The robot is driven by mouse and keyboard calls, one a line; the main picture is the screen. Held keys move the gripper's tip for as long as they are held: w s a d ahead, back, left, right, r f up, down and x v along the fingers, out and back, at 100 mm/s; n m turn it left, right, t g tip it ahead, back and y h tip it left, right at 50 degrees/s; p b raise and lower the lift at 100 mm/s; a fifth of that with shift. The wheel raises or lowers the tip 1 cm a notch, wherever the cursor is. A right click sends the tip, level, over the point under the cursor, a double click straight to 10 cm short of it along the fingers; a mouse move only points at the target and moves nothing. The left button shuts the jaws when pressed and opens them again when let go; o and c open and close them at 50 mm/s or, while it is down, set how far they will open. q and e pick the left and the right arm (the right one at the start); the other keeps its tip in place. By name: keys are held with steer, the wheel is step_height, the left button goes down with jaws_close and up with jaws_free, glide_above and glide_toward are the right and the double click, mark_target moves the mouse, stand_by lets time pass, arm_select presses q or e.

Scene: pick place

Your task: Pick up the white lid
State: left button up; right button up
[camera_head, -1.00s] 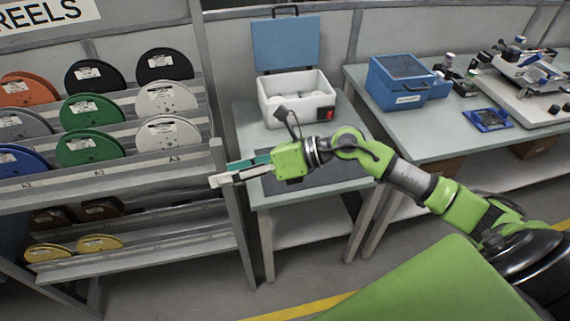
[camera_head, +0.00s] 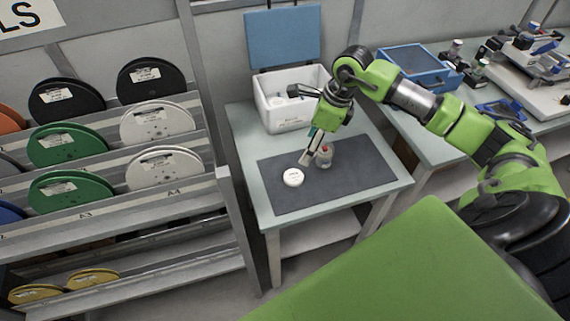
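The white lid (camera_head: 293,178) is a small round disc lying flat on the dark mat (camera_head: 350,184), near the mat's left side. My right gripper (camera_head: 309,158) points down over the mat, just up and to the right of the lid, and appears apart from it. A small jar (camera_head: 325,155) with a reddish part stands right beside the gripper fingers. Whether the fingers touch the jar or are spread is too small to tell. My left gripper is not in view.
The mat lies on a grey-green table (camera_head: 245,150). An open white box (camera_head: 290,113) with a raised blue lid (camera_head: 284,40) stands behind it. Reel shelves (camera_head: 222,200) rise at the left. A second table with a blue box (camera_head: 417,66) stands at the right. The mat's right part is clear.

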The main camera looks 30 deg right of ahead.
steer(key=b, duration=0.4)
glide_above(294, 176)
steer(key=s+d, duration=0.2)
steer(key=x, duration=0.4)
steer(key=s+d+x, duration=0.1)
steer(key=x, duration=0.2)
steer(key=shift+f, duration=0.15)
steer(key=shift+w+f, duration=0.15)
steer(key=shift+f, duration=0.2)
steer(key=shift+a+f, duration=0.1)
steer(key=shift+a+f+b, duration=0.25)
steer(key=shift+f+b, duration=0.35)
steer(key=b+x, duration=0.2)
steer(key=x, duration=0.1)
steer(key=shift+w+a+f, duration=0.15)
steer(key=shift+w+f, duration=0.05)
steer(key=shift+f, duration=0.15)
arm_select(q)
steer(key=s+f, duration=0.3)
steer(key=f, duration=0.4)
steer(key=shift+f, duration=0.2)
arm_select(e)
steer(key=c, duration=0.8)
